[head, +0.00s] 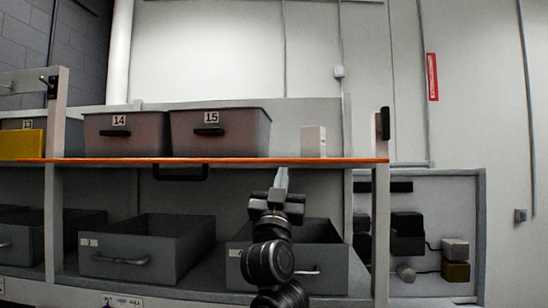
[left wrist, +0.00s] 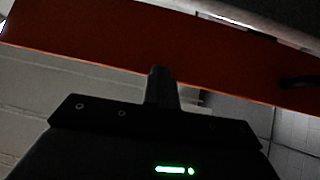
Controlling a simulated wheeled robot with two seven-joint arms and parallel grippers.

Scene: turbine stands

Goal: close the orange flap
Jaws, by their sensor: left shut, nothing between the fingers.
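The orange flap (head: 330,160) shows edge-on in the head view as a thin, roughly level strip along the shelf front. A black handle (head: 180,172) hangs beneath it, left of the middle. My left gripper (head: 282,176) is shut and empty, pointing up just below the flap, right of the handle. In the left wrist view the flap (left wrist: 130,38) is a wide orange band across the top. There the shut fingers (left wrist: 160,74) reach its near edge; I cannot tell whether they touch. A dark piece, perhaps the handle, shows at the band's right. My right gripper is out of view.
Grey bins 14 (head: 125,135) and 15 (head: 222,138) and a small white box (head: 313,141) stand above the flap's level. Open grey bins (head: 150,248) sit on the lower shelf behind my arm. A post (head: 381,230) bounds the right side.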

